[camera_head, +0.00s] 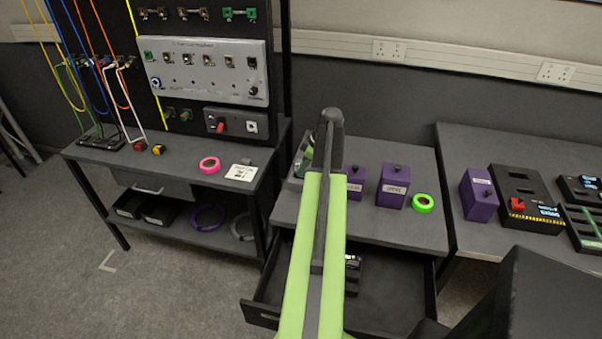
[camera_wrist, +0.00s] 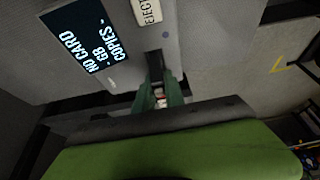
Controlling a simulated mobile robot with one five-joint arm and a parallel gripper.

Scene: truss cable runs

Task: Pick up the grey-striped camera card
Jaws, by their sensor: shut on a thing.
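In the wrist view, my gripper (camera_wrist: 164,88) is shut on a small camera card (camera_wrist: 160,98), a sliver of which shows pale with a reddish mark between the dark green fingers. Its stripe colour cannot be made out. The fingers are close in front of a grey device (camera_wrist: 205,50) at a dark slot. The device's display (camera_wrist: 84,38) reads "NO CARD", "- GB" and "COPIES -". An EJECT label (camera_wrist: 147,11) is above the fingers. In the head view my green arm reaches over the middle table and hides the gripper and card.
The middle table (camera_head: 400,228) holds purple boxes (camera_head: 393,186) and green tape (camera_head: 423,203); an open drawer (camera_head: 390,296) juts out below. The right table holds a purple box (camera_head: 480,194) and a black unit (camera_head: 527,199). Left are a bench with pink tape (camera_head: 209,165) and hanging cables.

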